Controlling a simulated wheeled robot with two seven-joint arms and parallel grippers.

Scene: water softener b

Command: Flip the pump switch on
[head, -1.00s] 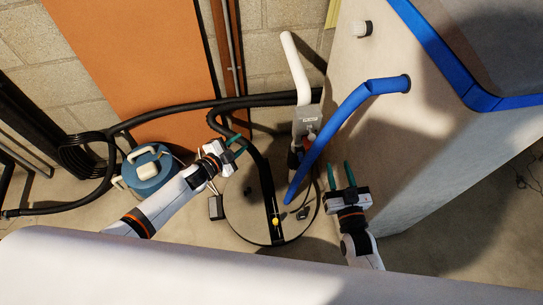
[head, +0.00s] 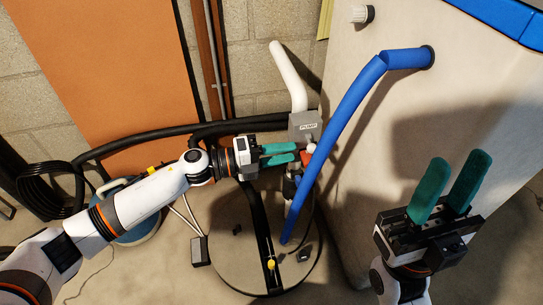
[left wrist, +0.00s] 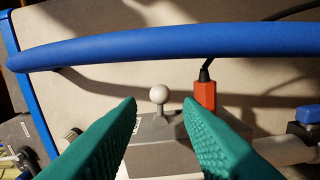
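The grey pump box (head: 303,127), labelled PUMP, stands left of the blue hose. In the left wrist view its grey housing (left wrist: 155,132) carries the pump switch (left wrist: 160,96), a short lever with a white ball end. My left gripper (head: 296,153) is open and empty, its green fingers pointing right at the box. In the left wrist view the switch shows between the two fingertips (left wrist: 160,102), with a gap on each side; its distance is hard to judge. The switch is not clear in the head view. My right gripper (head: 459,162) is open and empty at the right.
The blue hose (head: 340,125) runs down from the pale cabinet (head: 400,140) close beside the box. A red plug (left wrist: 205,95) with a black cable stands right of the switch. A white pipe (head: 290,75) rises behind the box. A round lid (head: 225,265) lies below.

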